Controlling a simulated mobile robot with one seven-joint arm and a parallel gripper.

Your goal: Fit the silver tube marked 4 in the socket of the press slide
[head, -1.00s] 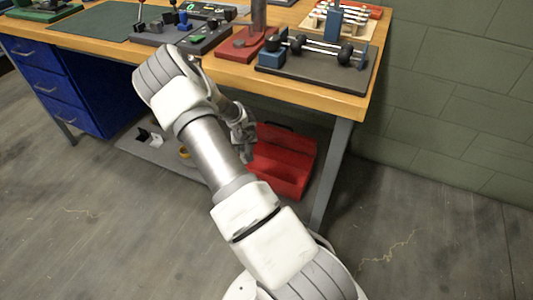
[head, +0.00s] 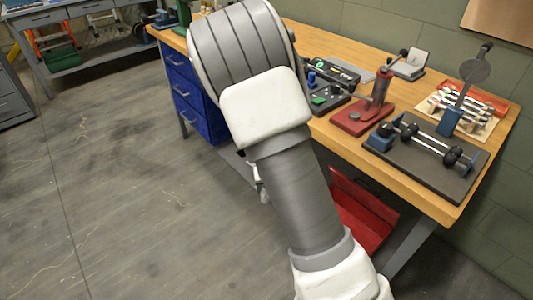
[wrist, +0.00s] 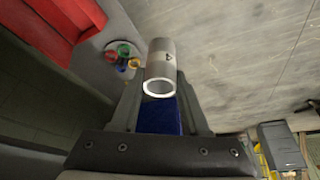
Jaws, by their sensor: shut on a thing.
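The silver tube marked 4 (wrist: 161,60) is in my gripper (wrist: 160,88) in the wrist view. In the head view my arm hides the tube and most of the gripper. On the bench, a dark plate carries two silver rods with black knobs and blue blocks (head: 424,145). A red-based press with a lever (head: 372,105) stands left of it. I cannot tell which holds the press slide, and no socket is clear.
The wooden bench (head: 335,45) has blue drawers (head: 190,95) at its left. A rack of silver tubes (head: 460,105) stands at its right. A red open box (head: 360,210) is under the bench. The floor at left (head: 110,190) is clear.

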